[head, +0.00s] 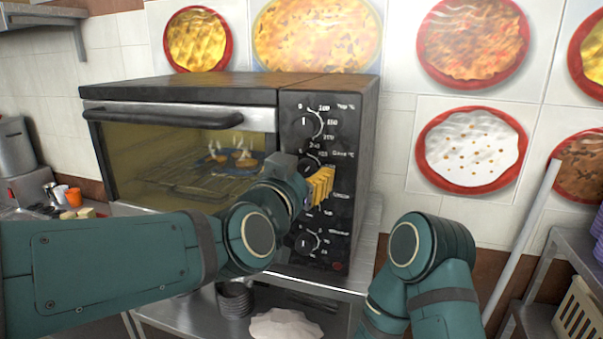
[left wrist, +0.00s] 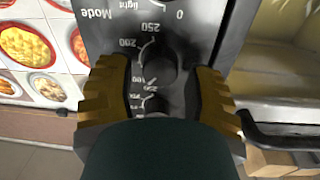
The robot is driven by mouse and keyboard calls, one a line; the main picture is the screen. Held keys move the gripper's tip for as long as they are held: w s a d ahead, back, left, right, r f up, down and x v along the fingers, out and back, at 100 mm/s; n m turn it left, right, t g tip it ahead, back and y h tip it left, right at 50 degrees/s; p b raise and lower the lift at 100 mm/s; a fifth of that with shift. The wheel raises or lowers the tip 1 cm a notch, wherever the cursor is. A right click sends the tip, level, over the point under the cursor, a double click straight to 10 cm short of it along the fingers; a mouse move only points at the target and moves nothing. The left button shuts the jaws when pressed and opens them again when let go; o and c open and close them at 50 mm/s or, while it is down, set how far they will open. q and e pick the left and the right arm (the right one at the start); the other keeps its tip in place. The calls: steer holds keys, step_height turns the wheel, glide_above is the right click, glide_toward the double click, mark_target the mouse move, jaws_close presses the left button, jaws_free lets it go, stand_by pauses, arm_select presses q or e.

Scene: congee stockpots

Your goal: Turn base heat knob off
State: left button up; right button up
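A toaster oven (head: 180,108) stands on a metal stand with a black control panel (head: 345,150) on its right side. Its upper knobs (head: 311,122) and bottom knob (head: 307,243) show in the head view. My left gripper (head: 320,186) is in front of the panel's middle and hides part of it. In the left wrist view, the left gripper (left wrist: 160,76) is open, its yellow fingers on either side of a dark knob (left wrist: 160,62) with a printed scale. The Mode label shows beyond it, upside down. I cannot tell whether the fingers touch the knob. My right gripper is out of view.
A blue plate (head: 222,162) with steaming food sits inside the oven. Dark bowls (head: 235,299) and a white cloth-like item (head: 286,325) are on the shelf below. An orange cup (head: 73,197) stands at left; a crate (head: 582,315) at right.

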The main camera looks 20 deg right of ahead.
arm_select(q)
jaws_close()
steer(key=n+b, duration=0.2)
steer(key=n, duration=0.1)
steer(key=shift+a+f+b, duration=0.1)
steer(key=shift+b, duration=0.25)
steer(key=n+b, duration=0.2)
steer(key=n, duration=0.2)
steer(key=shift+n, duration=0.5)
steer(key=shift+r, duration=0.2)
